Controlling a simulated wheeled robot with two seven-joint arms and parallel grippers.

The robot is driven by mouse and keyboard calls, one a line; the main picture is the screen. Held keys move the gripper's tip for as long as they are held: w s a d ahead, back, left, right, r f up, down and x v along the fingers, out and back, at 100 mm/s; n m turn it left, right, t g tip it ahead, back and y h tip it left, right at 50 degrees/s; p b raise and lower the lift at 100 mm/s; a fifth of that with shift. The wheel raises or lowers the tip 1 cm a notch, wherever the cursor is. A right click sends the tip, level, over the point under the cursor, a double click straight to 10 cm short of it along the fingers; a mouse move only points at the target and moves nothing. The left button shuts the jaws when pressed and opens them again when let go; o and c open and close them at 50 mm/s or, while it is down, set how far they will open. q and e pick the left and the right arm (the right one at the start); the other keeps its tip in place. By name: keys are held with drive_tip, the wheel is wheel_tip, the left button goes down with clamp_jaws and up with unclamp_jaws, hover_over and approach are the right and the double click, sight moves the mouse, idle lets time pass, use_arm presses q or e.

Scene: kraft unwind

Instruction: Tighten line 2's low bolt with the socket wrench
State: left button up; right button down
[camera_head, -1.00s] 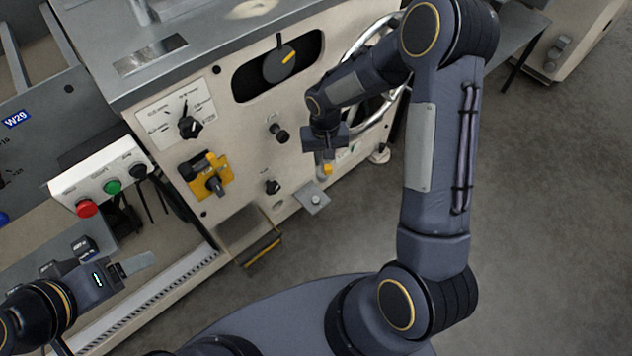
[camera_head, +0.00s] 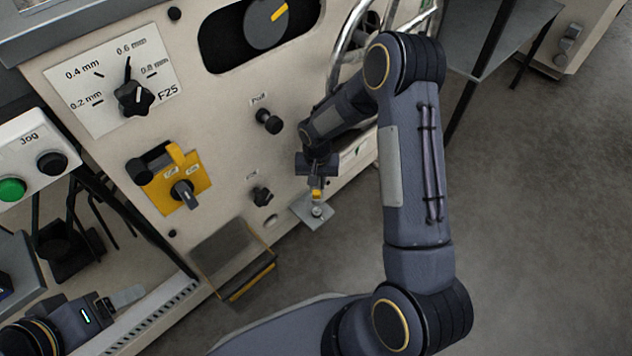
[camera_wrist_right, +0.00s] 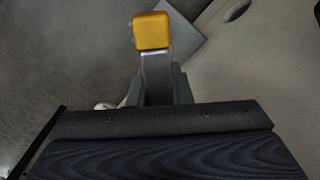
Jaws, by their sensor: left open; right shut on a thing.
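The low bolt (camera_head: 317,211) stands on a small grey foot plate (camera_head: 306,217) at the machine's lower right corner. My right gripper (camera_head: 317,178) is shut on the socket wrench (camera_head: 316,194), whose yellow end shows just below the jaws, right over the bolt. I cannot tell whether it touches the bolt. In the right wrist view the wrench's yellow end (camera_wrist_right: 151,31) juts out past the gripper, with the plate (camera_wrist_right: 181,35) beyond it; the bolt is hidden there. My left gripper (camera_head: 122,299) is open and empty at the lower left, partly cut off.
The cream machine panel carries a thickness dial (camera_head: 134,97), a yellow switch (camera_head: 183,190) and black knobs (camera_head: 268,121). A handwheel (camera_head: 350,40) is behind my right arm. A yellow-edged step (camera_head: 240,265) juts out left of the plate.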

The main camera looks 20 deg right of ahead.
drive_tip(key=shift+f+b, duration=1.5)
drive_tip(key=shift+f, duration=0.85)
drive_tip(key=shift+f+b, duration=0.85)
drive_tip(key=shift+b, duration=0.05)
idle(0.6)
